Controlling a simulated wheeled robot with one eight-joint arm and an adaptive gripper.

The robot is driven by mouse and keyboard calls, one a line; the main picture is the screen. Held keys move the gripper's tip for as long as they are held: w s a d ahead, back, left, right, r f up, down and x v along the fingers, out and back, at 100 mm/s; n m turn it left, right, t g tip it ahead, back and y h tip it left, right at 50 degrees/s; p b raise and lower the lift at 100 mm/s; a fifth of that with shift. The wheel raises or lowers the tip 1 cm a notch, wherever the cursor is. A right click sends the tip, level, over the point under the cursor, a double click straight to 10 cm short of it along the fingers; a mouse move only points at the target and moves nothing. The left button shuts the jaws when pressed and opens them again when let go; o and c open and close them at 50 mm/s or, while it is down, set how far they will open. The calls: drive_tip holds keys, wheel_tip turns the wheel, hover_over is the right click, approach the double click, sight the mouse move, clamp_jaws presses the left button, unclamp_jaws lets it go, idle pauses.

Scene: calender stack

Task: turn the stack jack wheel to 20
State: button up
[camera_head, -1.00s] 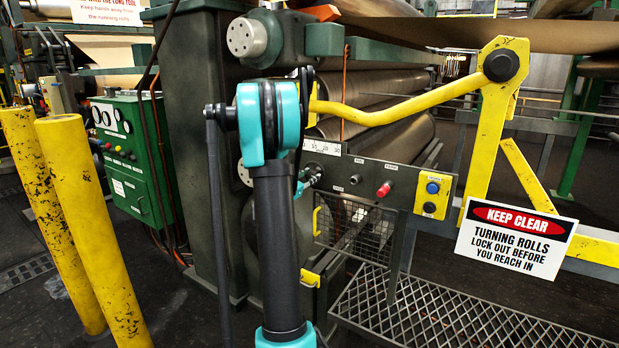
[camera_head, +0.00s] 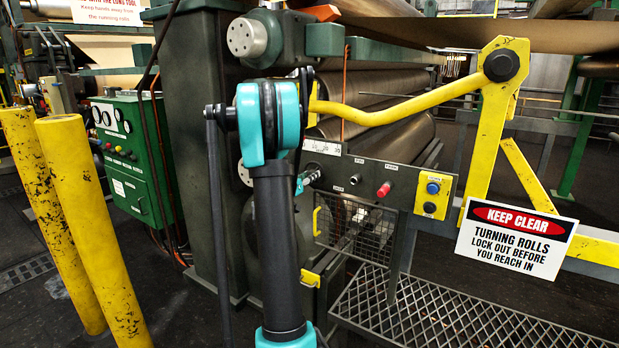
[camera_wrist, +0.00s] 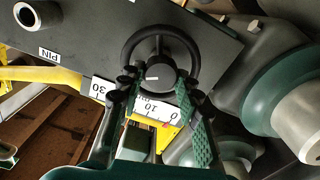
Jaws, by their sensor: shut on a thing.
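The stack jack wheel (camera_wrist: 163,32) is a black handwheel with a round hub and a short white mark on the hub, seen in the wrist view. My gripper (camera_wrist: 158,82) reaches in from below, its two green-padded fingers closed on the wheel, one on each side of the hub. A white scale (camera_wrist: 140,115) lies beyond the fingers, with 30, 10 and 0 readable; a finger and the wheel cover part of it. I cannot tell which value is indicated. In the head view, the scale (camera_head: 322,148) shows on the panel, while my arm hides most of the wheel and gripper.
The grey panel (camera_head: 400,180) carries a red button (camera_head: 384,189) and a yellow box with a blue button (camera_head: 433,188). A yellow bent arm (camera_head: 400,105) crosses above it. Large rolls (camera_head: 400,130) lie behind. Yellow posts (camera_head: 85,220) stand at left.

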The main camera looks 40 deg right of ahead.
drive_tip(key=m, duration=2.3)
drive_tip(key=shift+s+f+m, duration=0.25)
drive_tip(key=shift+m, duration=0.05)
idle(2.1)
idle(0.6)
drive_tip(key=o, duration=1.2)
drive_tip(key=shift+d, duration=0.1)
drive_tip(key=shift+c, duration=0.2)
